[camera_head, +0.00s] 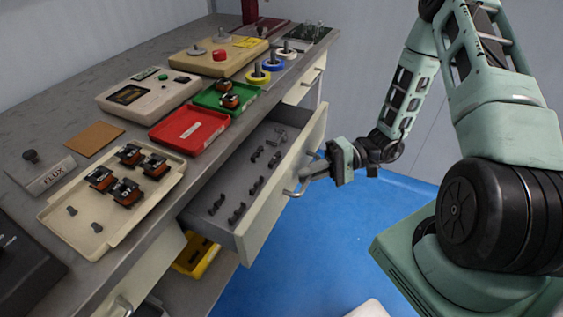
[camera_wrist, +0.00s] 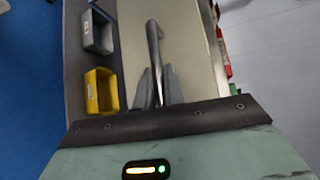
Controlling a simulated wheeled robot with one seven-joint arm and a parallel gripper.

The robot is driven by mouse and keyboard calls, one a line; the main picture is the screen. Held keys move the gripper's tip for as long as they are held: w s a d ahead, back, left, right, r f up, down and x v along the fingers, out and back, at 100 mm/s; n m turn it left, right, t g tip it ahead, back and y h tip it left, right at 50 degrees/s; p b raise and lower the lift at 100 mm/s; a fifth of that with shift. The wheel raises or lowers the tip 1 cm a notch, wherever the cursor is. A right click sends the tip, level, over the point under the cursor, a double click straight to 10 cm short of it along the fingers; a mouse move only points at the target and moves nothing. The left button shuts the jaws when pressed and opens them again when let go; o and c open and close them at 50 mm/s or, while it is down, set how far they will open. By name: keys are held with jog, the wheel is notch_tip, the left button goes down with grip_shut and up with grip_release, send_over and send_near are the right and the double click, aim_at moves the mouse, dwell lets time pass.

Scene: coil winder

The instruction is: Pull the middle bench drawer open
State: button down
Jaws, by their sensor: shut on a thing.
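The middle bench drawer (camera_head: 262,208) stands pulled out from the grey bench, and small dark parts lie inside it in the head view. Its front panel also shows in the wrist view (camera_wrist: 190,45). The drawer's bar handle (camera_head: 295,190) is on the front panel; in the wrist view the handle (camera_wrist: 153,40) runs down between my fingers. My gripper (camera_head: 312,172) is at the drawer front, shut on the handle. The wrist view shows the two grey fingertips (camera_wrist: 157,84) on either side of the bar.
The bench top holds a cream tray (camera_head: 85,238) with several orange-black parts, a red tray (camera_head: 190,130), a green tray (camera_head: 213,98) and boxes with buttons. A yellow bin (camera_head: 192,262) sits below the drawer. Blue floor (camera_head: 335,240) is clear before the drawer.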

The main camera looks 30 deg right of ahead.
jog(key=s+d+p, duration=0.1)
jog(key=s+d, duration=0.8)
jog(key=s, duration=0.3)
jog(key=shift+s+d, duration=0.25)
jog(key=shift+s, duration=0.15)
jog(key=c, duration=1.8)
grip_release()
jog(key=shift+o, duration=0.2)
jog(key=shift+d, duration=0.1)
jog(key=s+d+r, duration=0.1)
jog(key=d, duration=0.7)
jog(key=s+d+r, duration=0.1)
jog(key=d, duration=0.8)
jog(key=shift+s+r, duration=0.25)
jog(key=shift+s, duration=0.05)
jog(key=shift+a, duration=0.1)
